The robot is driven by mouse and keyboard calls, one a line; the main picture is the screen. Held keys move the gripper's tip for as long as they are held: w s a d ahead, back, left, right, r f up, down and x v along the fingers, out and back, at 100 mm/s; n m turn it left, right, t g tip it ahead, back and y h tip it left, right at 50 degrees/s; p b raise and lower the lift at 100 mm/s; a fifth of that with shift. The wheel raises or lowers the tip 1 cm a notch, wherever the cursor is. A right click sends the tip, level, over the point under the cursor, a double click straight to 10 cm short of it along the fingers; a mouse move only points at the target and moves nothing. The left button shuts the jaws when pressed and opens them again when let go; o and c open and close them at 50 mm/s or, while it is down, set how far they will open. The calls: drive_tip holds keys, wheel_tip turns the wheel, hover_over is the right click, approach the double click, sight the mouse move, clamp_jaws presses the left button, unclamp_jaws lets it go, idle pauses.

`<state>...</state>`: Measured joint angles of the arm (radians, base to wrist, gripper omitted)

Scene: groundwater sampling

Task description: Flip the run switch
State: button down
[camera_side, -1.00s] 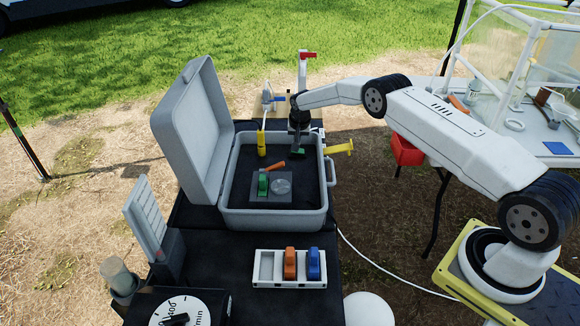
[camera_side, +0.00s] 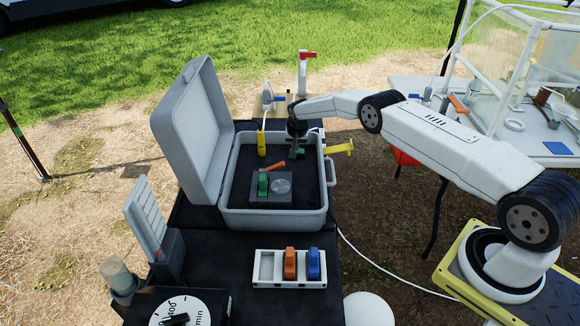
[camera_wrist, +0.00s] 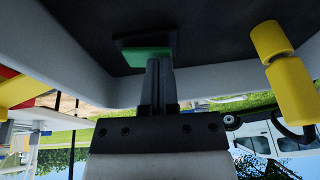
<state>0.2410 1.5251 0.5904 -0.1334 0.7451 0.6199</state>
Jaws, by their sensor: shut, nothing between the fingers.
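The run switch looks to be the green rocker (camera_wrist: 147,58) in a black housing on the dark panel, in the wrist view. My gripper (camera_wrist: 159,62) is shut and empty, with its fingertips at the near edge of the green rocker and overlapping it. I cannot tell whether they touch it. In the side view my gripper (camera_side: 295,153) points down inside the open grey case (camera_side: 273,218), near its back wall. There the gripper mostly hides the switch.
A yellow upright part (camera_side: 261,144) stands left of the gripper, and a yellow fitting (camera_side: 339,148) sticks out of the case's right wall. A grey block with a green part (camera_side: 264,184) and an orange handle (camera_side: 273,166) lie nearer. The open lid (camera_side: 195,130) rises at left.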

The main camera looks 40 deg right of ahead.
drive_tip(key=shift+w+a+f, duration=0.25)
drive_tip(key=shift+a+f, duration=0.2)
drive_tip(key=shift+f, duration=0.35)
drive_tip(key=shift+s+d, duration=0.15)
drive_tip(key=shift+s, duration=0.05)
drive_tip(key=shift+s+d, duration=0.45)
drive_tip(key=shift+d, duration=0.1)
drive_tip(key=shift+r, duration=0.25)
drive_tip(key=shift+w+r, duration=0.1)
drive_tip(key=shift+r, duration=0.4)
drive_tip(key=a+r, duration=0.3)
drive_tip(key=r, duration=1)
drive_tip(key=shift+s+r, duration=0.2)
drive_tip(key=shift+s, duration=0.05)
